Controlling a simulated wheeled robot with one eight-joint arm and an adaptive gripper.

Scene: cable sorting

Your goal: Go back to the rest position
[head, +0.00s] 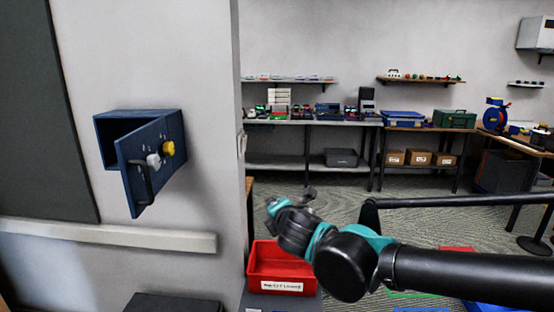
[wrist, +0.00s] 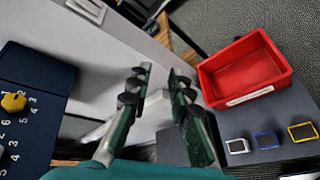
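My gripper (wrist: 161,82) shows in the wrist view with its two fingers apart and nothing between them. In the head view my arm reaches in from the right, with its end above and beyond the red bin. A blue wall box (head: 108,125) has its door (head: 140,180) standing open, with a yellow knob (head: 168,148), a grey knob and a dark handle. The gripper is apart from the box. In the wrist view a dark blue panel (wrist: 35,95) with a yellow knob (wrist: 14,102) and printed numbers lies at the left edge.
A labelled red bin (head: 283,265) stands below my arm; it also shows in the wrist view (wrist: 245,68). Small white, blue and yellow-framed pieces (wrist: 265,140) lie beside it on a grey surface. A dark rail (head: 460,201) runs behind my arm. Workbenches (head: 300,122) with gear line the back wall.

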